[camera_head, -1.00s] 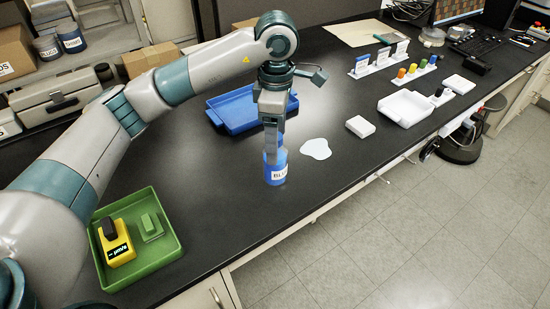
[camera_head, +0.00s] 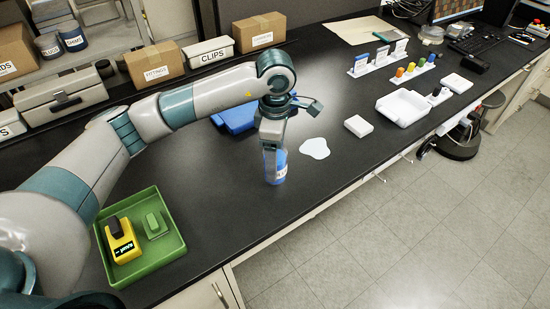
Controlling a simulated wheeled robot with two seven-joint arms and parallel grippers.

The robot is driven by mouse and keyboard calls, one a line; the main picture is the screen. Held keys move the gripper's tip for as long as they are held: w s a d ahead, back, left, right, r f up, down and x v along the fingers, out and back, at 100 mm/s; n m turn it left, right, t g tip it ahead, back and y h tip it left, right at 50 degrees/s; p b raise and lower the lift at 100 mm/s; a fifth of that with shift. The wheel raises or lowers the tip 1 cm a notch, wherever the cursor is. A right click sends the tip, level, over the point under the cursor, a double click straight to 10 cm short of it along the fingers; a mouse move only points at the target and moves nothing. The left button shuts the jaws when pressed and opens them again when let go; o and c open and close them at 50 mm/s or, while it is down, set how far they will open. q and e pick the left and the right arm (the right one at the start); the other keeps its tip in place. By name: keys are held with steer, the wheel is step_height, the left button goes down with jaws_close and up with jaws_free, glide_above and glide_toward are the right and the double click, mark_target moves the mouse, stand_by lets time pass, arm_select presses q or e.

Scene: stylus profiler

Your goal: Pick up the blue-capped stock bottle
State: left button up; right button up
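The blue stock bottle (camera_head: 280,167) stands upright on the black bench, left of the pale puddle-shaped patch. Its label is mostly hidden, and its top is covered by my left gripper. My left gripper (camera_head: 272,160) points straight down over the bottle, with a finger reaching down along its side. From this angle I cannot tell whether the fingers press on the bottle or stand apart from it. My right gripper is not in view.
A blue tray (camera_head: 232,116) lies behind my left arm. A green tray (camera_head: 180,250) with a yellow device (camera_head: 122,242) is at front left. A pale patch (camera_head: 314,148), a white block (camera_head: 359,126), a white tray (camera_head: 404,107) and vial racks (camera_head: 413,70) are to the right.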

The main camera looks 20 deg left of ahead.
arm_select(q)
steer(key=shift+f+p, duration=0.45)
steer(key=shift+f, duration=1)
steer(key=c, duration=1.3)
